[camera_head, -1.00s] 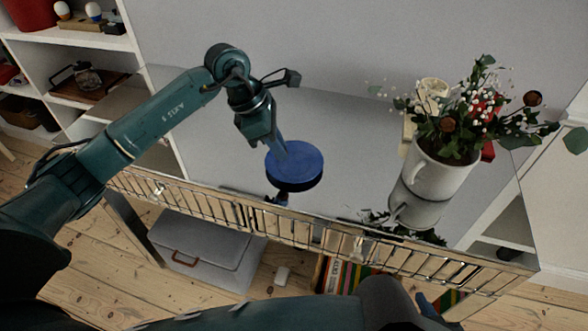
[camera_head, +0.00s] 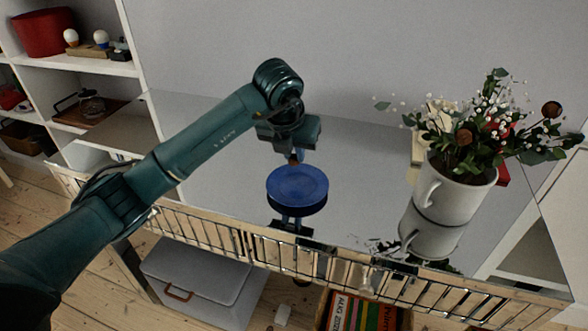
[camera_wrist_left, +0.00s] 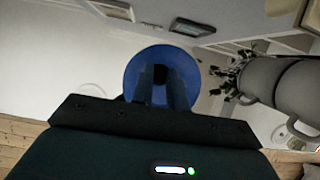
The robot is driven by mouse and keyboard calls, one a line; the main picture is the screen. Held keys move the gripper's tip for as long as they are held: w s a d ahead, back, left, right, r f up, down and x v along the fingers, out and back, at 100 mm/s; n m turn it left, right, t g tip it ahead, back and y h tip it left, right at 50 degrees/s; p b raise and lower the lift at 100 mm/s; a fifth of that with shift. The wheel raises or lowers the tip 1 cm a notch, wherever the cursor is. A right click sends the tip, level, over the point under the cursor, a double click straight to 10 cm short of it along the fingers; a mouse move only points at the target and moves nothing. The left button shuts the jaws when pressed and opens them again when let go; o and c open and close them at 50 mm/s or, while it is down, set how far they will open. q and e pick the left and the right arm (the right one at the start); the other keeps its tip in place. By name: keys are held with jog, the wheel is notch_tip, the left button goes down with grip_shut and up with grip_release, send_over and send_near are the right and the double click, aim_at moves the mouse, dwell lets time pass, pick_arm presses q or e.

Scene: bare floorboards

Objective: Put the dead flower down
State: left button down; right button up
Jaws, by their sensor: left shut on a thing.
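My left gripper (camera_head: 296,157) is shut on a small dark brown thing, which I take to be the dead flower (camera_wrist_left: 161,74). Its shape is mostly hidden by the fingers. The gripper points down just behind and above a round blue dish (camera_head: 297,182) on the mirrored tabletop. In the left wrist view the blue dish (camera_wrist_left: 134,74) lies behind the fingertips. I cannot tell whether the flower touches it. A white mug (camera_head: 455,195) with a bouquet (camera_head: 480,135) of white, red and brown flowers and green leaves stands to the right. My right gripper is not in view.
The mirrored table (camera_head: 225,165) reflects the dish and the mug. A metal rail (camera_head: 235,235) runs along its front edge. White shelves (camera_head: 100,75) stand at the left. A grey box (camera_head: 205,275) and a crate of books (camera_head: 365,312) are below. The tabletop between dish and mug is clear.

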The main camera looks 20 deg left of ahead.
aim_at(292, 163)
pick_arm(q)
notch_tip(292, 163, down, 4)
jog(key=shift+f, duration=0.1)
jog(key=c, duration=1.6)
grip_release()
jog(key=shift+c, duration=0.2)
